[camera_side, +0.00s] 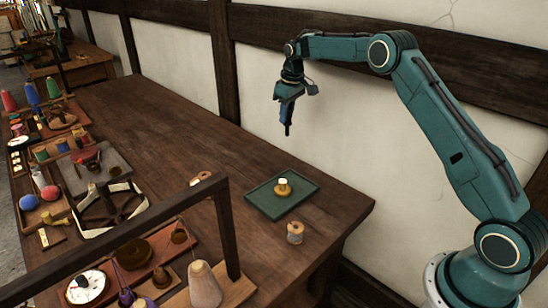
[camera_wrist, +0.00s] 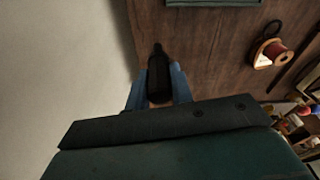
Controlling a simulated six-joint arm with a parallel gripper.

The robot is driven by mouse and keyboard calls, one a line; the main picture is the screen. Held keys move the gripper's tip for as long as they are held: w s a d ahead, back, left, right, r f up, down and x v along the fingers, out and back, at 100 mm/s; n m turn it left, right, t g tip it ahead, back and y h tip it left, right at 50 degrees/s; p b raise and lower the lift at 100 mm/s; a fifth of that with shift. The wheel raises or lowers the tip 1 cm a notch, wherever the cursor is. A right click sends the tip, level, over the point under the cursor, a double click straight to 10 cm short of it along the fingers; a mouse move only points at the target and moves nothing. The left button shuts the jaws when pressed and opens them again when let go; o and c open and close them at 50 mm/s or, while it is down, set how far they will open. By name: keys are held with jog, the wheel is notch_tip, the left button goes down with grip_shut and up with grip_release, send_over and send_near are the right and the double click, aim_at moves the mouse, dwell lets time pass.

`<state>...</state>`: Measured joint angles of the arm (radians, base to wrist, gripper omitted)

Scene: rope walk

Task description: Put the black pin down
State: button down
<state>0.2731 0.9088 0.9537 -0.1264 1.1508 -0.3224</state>
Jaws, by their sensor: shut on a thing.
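My gripper (camera_side: 287,118) is shut on the black pin (camera_side: 287,130) and holds it in the air beside the wall, well above the table. The pin points down, nearly upright, in the side view. In the wrist view the dark pin (camera_wrist: 158,72) sticks out between the blue fingers of my gripper (camera_wrist: 157,92). A dark green tray (camera_side: 262,205) lies flat on the table, lower and apart from the pin. A yellow piece with a pale top (camera_side: 283,188) stands in it. The tray's edge also shows at the top of the wrist view (camera_wrist: 215,2).
A wooden spool (camera_side: 295,232) stands near the table's front edge, by the tray. A dark wooden frame (camera_side: 225,240) rises at the lower left. Spools, yarn balls and trays crowd the left side. The table's (camera_side: 180,125) back middle is clear.

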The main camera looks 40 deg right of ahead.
jog(key=w+f, duration=0.1)
jog(key=w+a+f+m, duration=0.2)
jog(key=w, duration=0.1)
jog(key=shift+w+f, duration=0.1)
jog(key=shift+f, duration=0.15)
jog(key=shift+f, duration=4)
jog(key=shift+f, duration=0.15)
jog(key=c, duration=1.2)
grip_release()
jog(key=shift+c, duration=0.2)
notch_tip(320, 180, up, 12)
jog(key=s, duration=0.1)
jog(key=shift+s, duration=0.4)
